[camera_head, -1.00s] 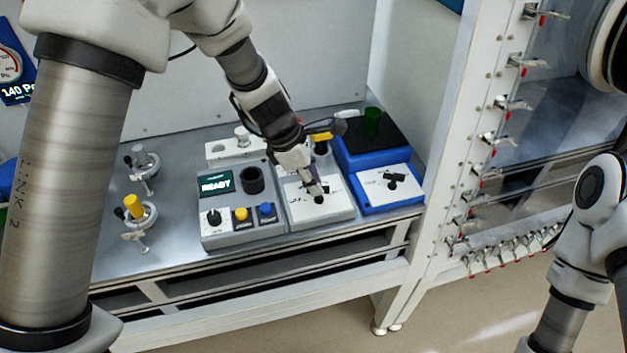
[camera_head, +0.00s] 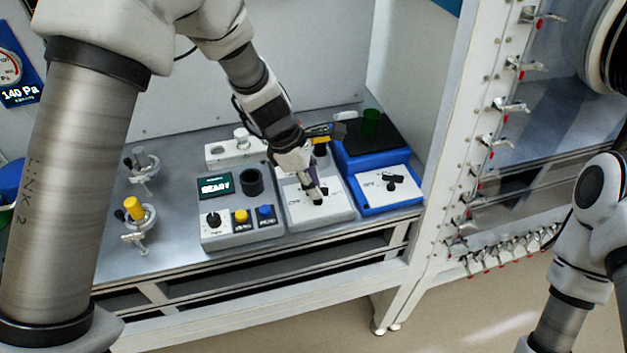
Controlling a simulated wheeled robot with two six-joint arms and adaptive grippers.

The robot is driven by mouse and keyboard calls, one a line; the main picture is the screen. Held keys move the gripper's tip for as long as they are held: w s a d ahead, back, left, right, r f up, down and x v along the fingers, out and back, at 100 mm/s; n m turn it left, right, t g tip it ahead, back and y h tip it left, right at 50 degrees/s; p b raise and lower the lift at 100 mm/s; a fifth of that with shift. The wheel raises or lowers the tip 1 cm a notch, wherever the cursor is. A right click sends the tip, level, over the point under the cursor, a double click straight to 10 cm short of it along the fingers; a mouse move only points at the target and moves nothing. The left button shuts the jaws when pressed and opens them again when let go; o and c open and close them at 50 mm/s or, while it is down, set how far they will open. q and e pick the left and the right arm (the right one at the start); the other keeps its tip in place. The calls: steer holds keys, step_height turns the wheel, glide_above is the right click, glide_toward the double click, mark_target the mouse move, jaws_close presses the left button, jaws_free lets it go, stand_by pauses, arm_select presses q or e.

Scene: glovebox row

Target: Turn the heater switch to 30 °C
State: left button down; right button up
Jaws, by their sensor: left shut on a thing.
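My left gripper (camera_head: 315,194) points down at the middle white-topped unit (camera_head: 336,208). It is shut on the small black switch knob (camera_head: 319,201) there and covers most of it. Markings stand beside the knob, too small to read, so I cannot tell which setting it points at. A blue unit (camera_head: 375,208) to the right has its own black knob (camera_head: 391,182), which nothing touches. I cannot read which of the two is labelled as the heater. My right arm shows at the right edge, but its gripper is out of view.
Left of the middle unit stands a grey unit (camera_head: 212,239) with a display reading READY, a black knob and yellow and blue buttons. Two clamp fittings, one yellow-topped (camera_head: 134,208), stand farther left. A white frame post rises at right.

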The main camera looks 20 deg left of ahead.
arm_select(q)
steer(key=shift+s+f, duration=0.3)
steer(key=shift+s, duration=0.1)
steer(key=c, duration=1.2)
jaws_free()
steer(key=shift+d, duration=0.1)
steer(key=shift+s+r, duration=0.1)
steer(key=shift+r, duration=0.05)
steer(key=shift+r, duration=0.15)
